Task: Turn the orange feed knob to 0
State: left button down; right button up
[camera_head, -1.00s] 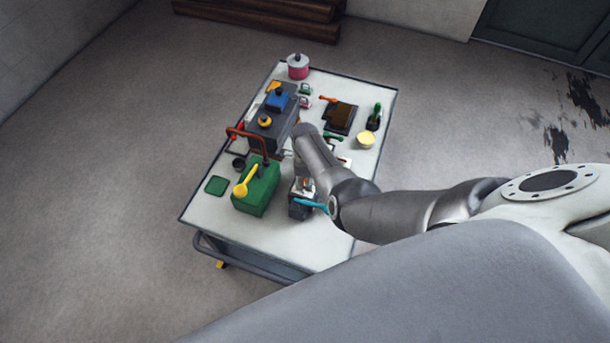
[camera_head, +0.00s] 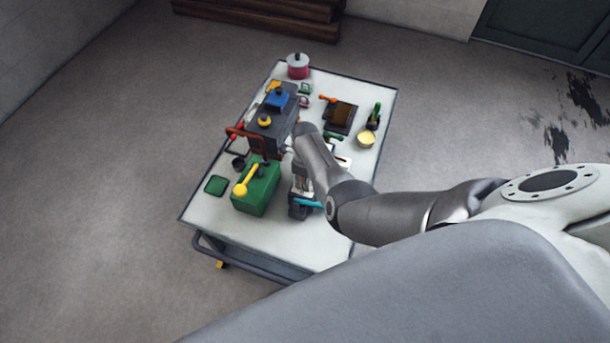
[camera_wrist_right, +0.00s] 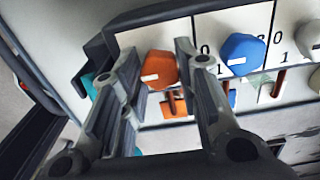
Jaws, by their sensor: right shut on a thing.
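The orange feed knob (camera_wrist_right: 160,70) is a faceted knob with a white mark, on a white panel (camera_wrist_right: 182,27) in the right wrist view. The mark points toward the left finger. My right gripper (camera_wrist_right: 157,72) has one finger on each side of the knob and is shut on it. Its left finger covers the part of the panel beside the knob, so I cannot read this knob's digits. My left gripper is not in view.
A blue knob (camera_wrist_right: 243,52) and a white knob (camera_wrist_right: 309,36) sit right of the orange one, with 0 and 1 printed beside them. The dark machine (camera_head: 287,134) stands on the white table (camera_head: 300,240). A green box (camera_head: 262,192) stands nearby.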

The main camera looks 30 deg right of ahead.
jog(key=o, duration=1)
jog(key=shift+o, duration=0.2)
jog(key=shift+r, duration=0.1)
jog(key=shift+r, duration=0.5)
notch_tip(320, 180, up, 11)
jog(key=shift+s+f, duration=0.15)
jog(key=shift+f, duration=0.05)
